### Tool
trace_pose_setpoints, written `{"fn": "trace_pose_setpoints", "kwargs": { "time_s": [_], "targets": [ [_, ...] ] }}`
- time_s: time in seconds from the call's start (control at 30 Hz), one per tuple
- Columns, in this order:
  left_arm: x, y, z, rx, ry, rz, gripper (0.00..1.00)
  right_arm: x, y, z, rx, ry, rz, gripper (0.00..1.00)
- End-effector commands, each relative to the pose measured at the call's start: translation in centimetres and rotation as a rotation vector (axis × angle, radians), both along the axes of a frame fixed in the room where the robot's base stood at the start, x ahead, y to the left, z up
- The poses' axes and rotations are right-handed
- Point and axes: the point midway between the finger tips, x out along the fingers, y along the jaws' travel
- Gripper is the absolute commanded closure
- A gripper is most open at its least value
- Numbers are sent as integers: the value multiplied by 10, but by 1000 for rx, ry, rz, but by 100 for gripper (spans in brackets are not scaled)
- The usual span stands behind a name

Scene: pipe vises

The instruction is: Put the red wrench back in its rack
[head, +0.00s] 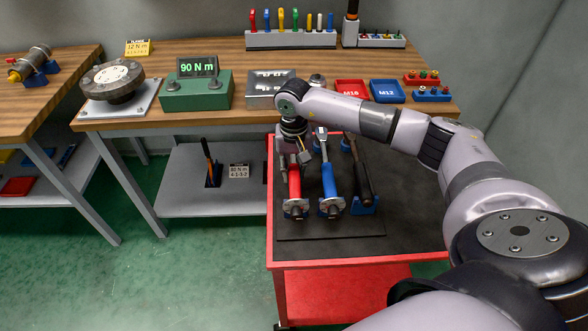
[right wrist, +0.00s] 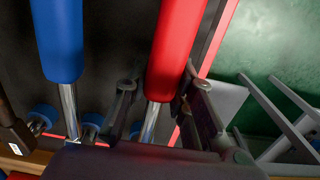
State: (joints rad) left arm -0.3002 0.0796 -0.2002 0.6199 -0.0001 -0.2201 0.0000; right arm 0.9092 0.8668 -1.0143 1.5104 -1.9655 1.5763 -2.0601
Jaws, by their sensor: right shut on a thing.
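The red wrench (head: 294,184) is on the red cart at the left of a row of three tools, its handle toward the near side. It lies over a small cradle (head: 296,212) of the rack; I cannot tell whether it is fully seated. My right gripper (head: 293,158) is shut on it near the far end of the handle. In the right wrist view the fingers (right wrist: 158,97) are on both sides of the red wrench (right wrist: 178,50), where the handle meets the metal shaft. The wrench head is hidden. My left gripper is not in view.
A blue wrench (head: 328,180) lies close to the right of the red one, and a black-handled tool (head: 362,178) lies beyond it. The cart's dark top (head: 410,225) is bare at right. A wooden workbench (head: 220,115) with a green torque tester (head: 197,92) stands behind.

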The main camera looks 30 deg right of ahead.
Motion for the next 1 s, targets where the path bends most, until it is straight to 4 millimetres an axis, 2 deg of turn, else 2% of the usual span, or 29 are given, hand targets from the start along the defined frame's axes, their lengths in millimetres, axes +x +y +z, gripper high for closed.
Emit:
{"fn": "trace_pose_setpoints", "kwargs": {
  "time_s": [1.0],
  "targets": [
    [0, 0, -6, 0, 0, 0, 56, -3, 1, -6, 0, 11, 3, 100]
  ]
}}
